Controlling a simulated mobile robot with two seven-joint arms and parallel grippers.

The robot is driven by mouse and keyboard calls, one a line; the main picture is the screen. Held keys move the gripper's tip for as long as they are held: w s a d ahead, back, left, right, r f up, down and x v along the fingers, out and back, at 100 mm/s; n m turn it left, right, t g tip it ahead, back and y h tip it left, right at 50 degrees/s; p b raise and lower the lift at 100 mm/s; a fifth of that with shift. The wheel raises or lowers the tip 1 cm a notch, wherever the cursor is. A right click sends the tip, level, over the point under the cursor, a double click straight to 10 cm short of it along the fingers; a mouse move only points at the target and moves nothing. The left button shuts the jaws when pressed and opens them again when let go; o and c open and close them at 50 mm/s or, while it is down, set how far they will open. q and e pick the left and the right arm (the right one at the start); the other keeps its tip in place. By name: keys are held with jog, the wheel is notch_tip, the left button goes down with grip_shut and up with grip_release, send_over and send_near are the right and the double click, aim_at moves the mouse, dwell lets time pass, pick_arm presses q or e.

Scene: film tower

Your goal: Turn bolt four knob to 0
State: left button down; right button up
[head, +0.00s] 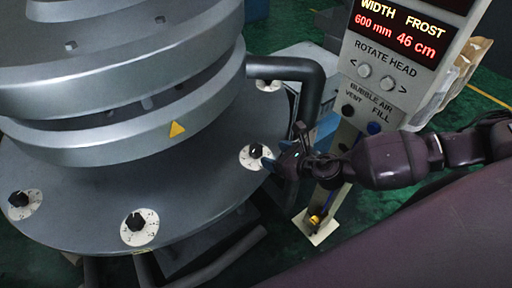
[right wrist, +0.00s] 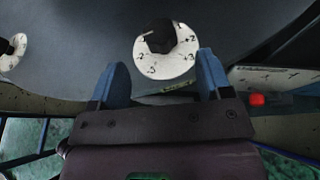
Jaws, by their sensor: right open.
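A black knob (head: 255,151) on a round white dial sits near the right edge of the grey machine plate, just beside my right gripper (head: 274,164). In the right wrist view this knob (right wrist: 160,36) is ahead of my right gripper (right wrist: 161,66), whose two blue fingers are apart with nothing between them. The fingertips are short of the knob. Its dial (right wrist: 180,60) shows numbers such as 2 and 3; the pointer's exact reading is unclear. No label naming bolt four is readable. My left gripper is out of view.
A control column (head: 385,80) reading 600 mm and 46 cm stands right. A small red part (right wrist: 257,99) is right of my fingers.

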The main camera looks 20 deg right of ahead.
aim_at(259, 149)
jog(key=x, duration=0.8)
jog(key=shift+w+f, duration=0.1)
jog(key=c, duration=0.9)
